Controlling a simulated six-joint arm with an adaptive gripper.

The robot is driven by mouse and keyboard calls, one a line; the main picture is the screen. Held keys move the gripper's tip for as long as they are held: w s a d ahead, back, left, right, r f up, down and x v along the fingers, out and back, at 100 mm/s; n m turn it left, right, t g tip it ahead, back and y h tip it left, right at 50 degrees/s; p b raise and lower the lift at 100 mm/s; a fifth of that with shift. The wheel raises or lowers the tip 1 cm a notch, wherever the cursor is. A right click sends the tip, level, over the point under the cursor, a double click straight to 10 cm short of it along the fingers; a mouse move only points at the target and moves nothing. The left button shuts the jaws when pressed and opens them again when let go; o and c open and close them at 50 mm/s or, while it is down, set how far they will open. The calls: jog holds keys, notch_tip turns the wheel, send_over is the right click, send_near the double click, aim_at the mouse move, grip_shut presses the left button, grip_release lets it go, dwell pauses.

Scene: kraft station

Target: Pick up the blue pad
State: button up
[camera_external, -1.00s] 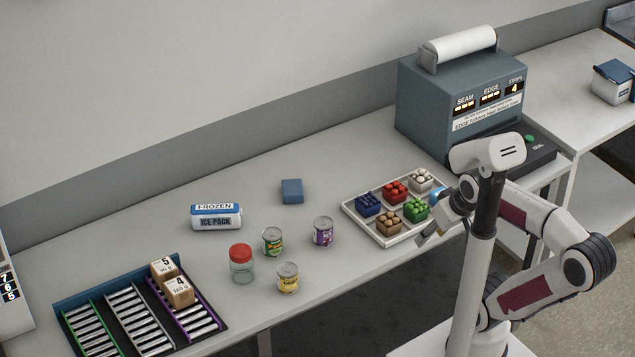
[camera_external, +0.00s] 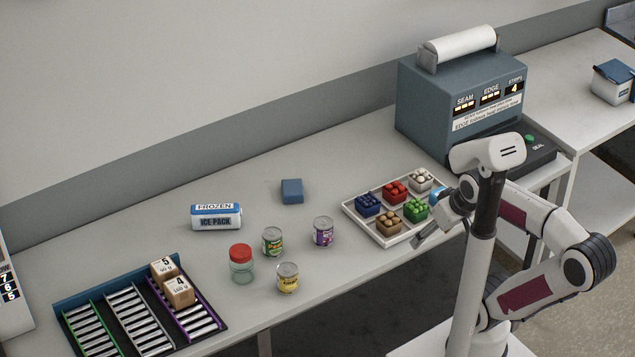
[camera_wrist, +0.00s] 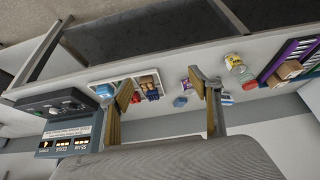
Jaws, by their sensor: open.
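The blue pad (camera_external: 291,190) is a small block lying on the bench, to the right of and behind the ice pack. In the wrist view a small blue block (camera_wrist: 180,101) shows between the fingers, and it looks like the pad. My gripper (camera_external: 428,238) is at the front right edge of the white tray, well to the right of the pad. In the wrist view my gripper (camera_wrist: 168,88) has its two fingers wide apart with nothing held between them.
The tray (camera_external: 380,240) of coloured punnets lies between my gripper and the pad. A sealing machine (camera_external: 460,100) stands behind. The bench behind the pad is clear.

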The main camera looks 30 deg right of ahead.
jog(key=shift+w, duration=0.1)
jog(key=w+a+r+m+t+y, duration=0.15)
jog(key=w+a+m, duration=0.35)
jog(key=w, duration=0.6)
jog(key=w+a+r+m+t, duration=0.1)
jog(key=w+a+m+t, duration=0.15)
jog(key=w+m, duration=0.7)
jog(key=w+a+r+m+t+y, duration=0.1)
jog(key=w+a+m, duration=0.35)
jog(key=w, duration=0.75)
jog(key=w+f+m+h, duration=0.2)
jog(key=w+f+m, duration=0.2)
jog(key=f+m, duration=0.2)
jog(key=w+d+f+m+t+h, duration=0.1)
jog(key=w+f+m+h, duration=0.2)
jog(key=w+f+m, duration=0.2)
jog(key=w+f+m+h, duration=0.3)
jog(key=w+f+m, duration=0.2)
jog(key=f+m, duration=0.3)
jog(key=shift+d+m+h, duration=0.25)
jog(key=shift+m, duration=1.35)
jog(key=shift+d+f+m+h, duration=0.1)
jog(key=shift+f+m+h, duration=0.2)
jog(key=shift+f, duration=0.05)
jog(key=shift+w, duration=0.1)
